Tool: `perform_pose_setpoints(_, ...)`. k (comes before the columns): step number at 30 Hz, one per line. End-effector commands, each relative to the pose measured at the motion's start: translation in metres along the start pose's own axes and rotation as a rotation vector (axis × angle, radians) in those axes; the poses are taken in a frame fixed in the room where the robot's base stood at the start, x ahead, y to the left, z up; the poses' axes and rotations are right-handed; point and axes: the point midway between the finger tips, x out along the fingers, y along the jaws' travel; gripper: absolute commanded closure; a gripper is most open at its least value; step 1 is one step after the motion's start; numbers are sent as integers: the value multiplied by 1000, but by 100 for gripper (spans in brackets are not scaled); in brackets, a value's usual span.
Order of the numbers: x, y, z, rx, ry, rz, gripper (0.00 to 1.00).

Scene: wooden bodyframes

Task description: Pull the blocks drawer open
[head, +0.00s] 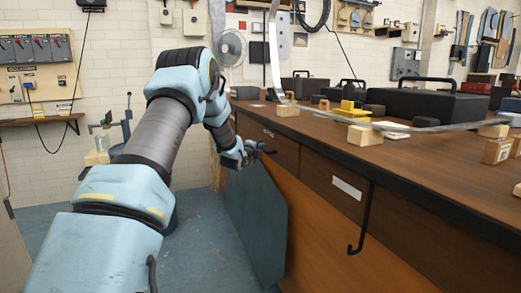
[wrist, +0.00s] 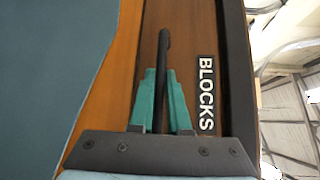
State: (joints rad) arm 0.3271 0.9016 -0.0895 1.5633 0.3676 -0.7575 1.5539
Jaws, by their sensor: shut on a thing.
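The blocks drawer has a brown front (wrist: 190,60) with a dark label reading BLOCKS (wrist: 206,92) in the wrist view. Its black handle (wrist: 165,42) runs between the two teal fingers of my gripper (wrist: 161,76), which is shut on it. In the head view my gripper (head: 256,153) is at the far end of the cabinet, against the drawer front (head: 280,149). Part of the drawer is hidden behind my gripper. The drawer front looks about level with the cabinet face, and I see no clear gap.
A blue-grey panel (head: 255,215) stands below my gripper beside the cabinet. A nearer drawer (head: 330,178) has a white label and a long black hook-shaped bar (head: 363,220). The worktop (head: 330,150) holds wooden blocks and black cases. Blue floor (head: 200,235) is open left of the cabinet.

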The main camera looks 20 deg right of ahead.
Motion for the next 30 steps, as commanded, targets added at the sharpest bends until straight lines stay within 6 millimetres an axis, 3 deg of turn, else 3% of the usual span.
perform_pose_setpoints(11, -14, 7, 14, 2, -2, 4, 100)
perform_pose_setpoints(30, -137, 44, 138, 0, -5, 3, 100)
